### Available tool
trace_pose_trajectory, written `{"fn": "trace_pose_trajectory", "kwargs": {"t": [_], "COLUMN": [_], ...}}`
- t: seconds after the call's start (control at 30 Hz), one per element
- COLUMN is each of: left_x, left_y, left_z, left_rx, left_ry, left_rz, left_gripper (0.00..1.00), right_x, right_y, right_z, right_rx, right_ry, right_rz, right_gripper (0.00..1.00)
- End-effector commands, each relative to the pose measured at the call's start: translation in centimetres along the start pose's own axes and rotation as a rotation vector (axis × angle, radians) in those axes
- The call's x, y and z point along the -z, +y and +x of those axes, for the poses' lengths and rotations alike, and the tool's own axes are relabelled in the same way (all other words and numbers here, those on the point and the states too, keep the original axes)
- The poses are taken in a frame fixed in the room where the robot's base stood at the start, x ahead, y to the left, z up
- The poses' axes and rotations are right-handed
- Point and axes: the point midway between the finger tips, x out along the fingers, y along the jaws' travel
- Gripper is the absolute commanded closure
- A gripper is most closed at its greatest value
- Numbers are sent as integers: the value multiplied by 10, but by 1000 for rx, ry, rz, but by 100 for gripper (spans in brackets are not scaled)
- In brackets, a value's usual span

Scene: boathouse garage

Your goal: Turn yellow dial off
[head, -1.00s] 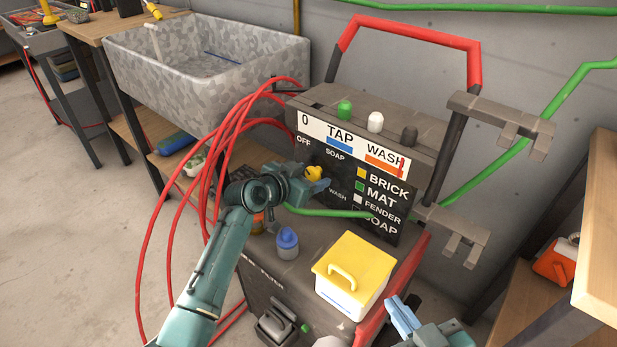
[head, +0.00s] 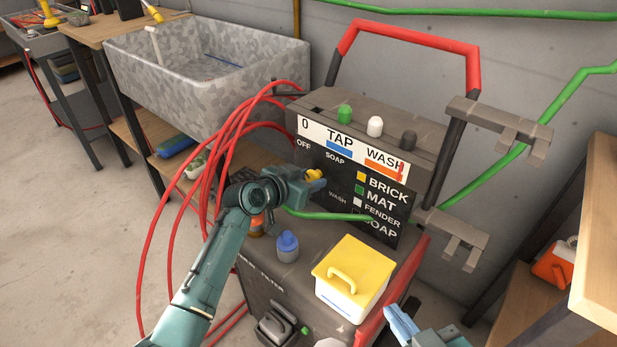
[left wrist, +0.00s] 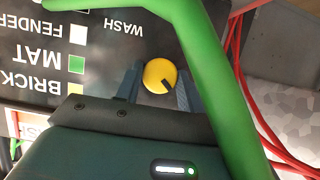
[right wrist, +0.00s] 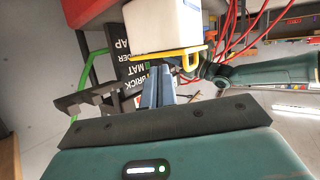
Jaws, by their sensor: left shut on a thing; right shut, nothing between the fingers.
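The yellow dial (head: 313,174) is on the dark front panel of the washer cart, beside the word SOAP and above WASH. In the left wrist view the yellow dial (left wrist: 158,72) is round, with a black pointer mark at its lower right. My left gripper (head: 316,181) is shut on it, one finger on each side (left wrist: 158,88). In the head view the fingers partly cover the dial. My right gripper (head: 401,322) is shut and empty, low in front of the cart; its fingers also show in the right wrist view (right wrist: 158,88).
A green hose (head: 325,213) passes just below the left gripper and crosses close in its wrist view. Red hoses (head: 225,150) loop left of the arm. A white box with a yellow lid (head: 350,272) and a blue-capped bottle (head: 287,246) stand on the cart's lower deck.

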Motion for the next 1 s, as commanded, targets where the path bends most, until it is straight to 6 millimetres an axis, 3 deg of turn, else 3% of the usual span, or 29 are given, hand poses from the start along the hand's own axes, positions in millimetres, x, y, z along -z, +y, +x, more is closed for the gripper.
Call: {"fn": "trace_pose_trajectory", "kwargs": {"t": [0.13, 0.17, 0.4, 0.77, 1.0], "left_x": [0, 0, 0, 0, 1], "left_y": [0, 0, 0, -1, -1], "left_z": [0, 0, 0, -7, -51], "left_rx": [1, 1, 1, 2, 3], "left_ry": [1, 1, 1, 0, -1], "left_rz": [-3, -3, -2, -2, 1], "left_gripper": [85, 61, 42, 41, 41], "right_x": [-1, -1, 1, 4, 19], "right_y": [0, 0, 0, 1, 5], "right_z": [0, 0, 0, -1, -8], "right_rx": [-2, -3, -4, -4, -8], "right_ry": [-2, -2, 5, 7, 12], "right_rz": [6, 6, 7, 7, 33], "right_gripper": [100, 100, 100, 100, 100]}}
